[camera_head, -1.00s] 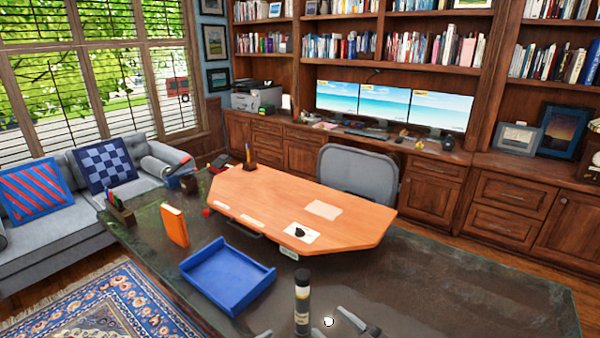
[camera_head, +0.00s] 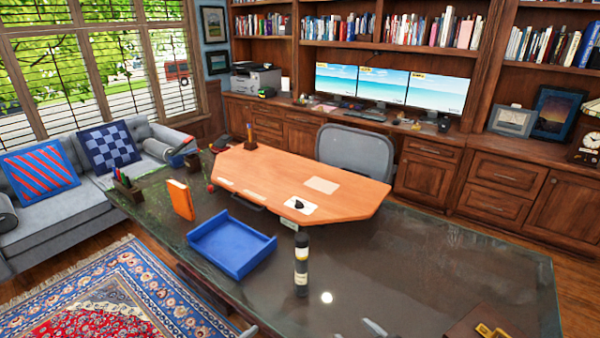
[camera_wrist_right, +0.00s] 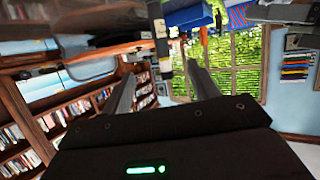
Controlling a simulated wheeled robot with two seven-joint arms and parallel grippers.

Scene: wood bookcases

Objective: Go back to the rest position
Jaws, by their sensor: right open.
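My right gripper (camera_wrist_right: 159,70) is open in the right wrist view, with its two grey fingers apart and nothing held between them. The bottle stands upright on the dark desk (camera_head: 420,270), apart from that fingertip. It also shows beyond the fingers in the wrist view (camera_wrist_right: 161,38). A small grey sliver at the bottom edge (camera_head: 248,332) may be my left gripper; its jaws cannot be made out.
A blue tray (camera_head: 232,249), an orange book (camera_head: 180,200) and an orange wooden desktop panel (camera_head: 290,184) are on the desk. A brown board with yellow pieces (camera_head: 490,328) lies at the lower right. A grey chair (camera_head: 357,152) stands behind. The desk's right part is clear.

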